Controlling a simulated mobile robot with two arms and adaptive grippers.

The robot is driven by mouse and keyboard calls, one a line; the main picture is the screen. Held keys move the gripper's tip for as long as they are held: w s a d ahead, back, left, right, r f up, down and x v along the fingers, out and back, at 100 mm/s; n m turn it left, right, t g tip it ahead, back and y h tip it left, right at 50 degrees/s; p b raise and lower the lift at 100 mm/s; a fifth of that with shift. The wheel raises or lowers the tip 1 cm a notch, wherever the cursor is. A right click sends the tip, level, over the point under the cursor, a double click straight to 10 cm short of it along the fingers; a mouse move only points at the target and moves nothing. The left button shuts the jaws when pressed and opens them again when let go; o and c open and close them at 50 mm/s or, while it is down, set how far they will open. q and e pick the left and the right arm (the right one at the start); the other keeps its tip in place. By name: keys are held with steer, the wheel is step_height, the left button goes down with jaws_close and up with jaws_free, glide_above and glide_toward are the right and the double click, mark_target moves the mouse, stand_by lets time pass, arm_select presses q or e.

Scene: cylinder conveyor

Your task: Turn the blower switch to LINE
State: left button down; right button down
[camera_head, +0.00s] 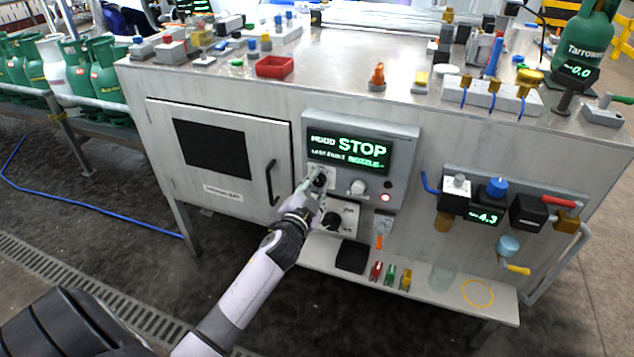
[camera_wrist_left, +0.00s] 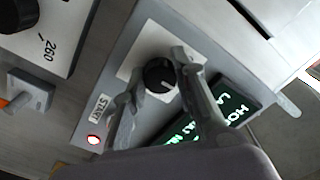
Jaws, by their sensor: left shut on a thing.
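The control panel (camera_head: 400,140) on the front of the grey cabinet has a display (camera_head: 347,153) reading MODE STOP. A black rotary knob (camera_wrist_left: 158,76) on a white plate sits below the display; I take it as the blower switch, though I cannot read its position labels. My left gripper (camera_head: 315,184) reaches up to this knob. In the left wrist view its two fingers lie on either side of the knob, shut on it. In the head view the gripper partly hides the knob. My right gripper is not in view.
A pale knob (camera_head: 357,187) and a red-lit button (camera_head: 385,197) sit just right of the gripper. A black dial (camera_head: 332,221) is just below. A shelf with coloured small parts (camera_head: 390,274) projects underneath. A cabinet door handle (camera_head: 271,183) stands out to the left.

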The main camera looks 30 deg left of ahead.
arm_select(q)
steer(key=shift+m, duration=0.3)
steer(key=c, duration=1.3)
jaws_free()
steer(key=v, duration=1.2)
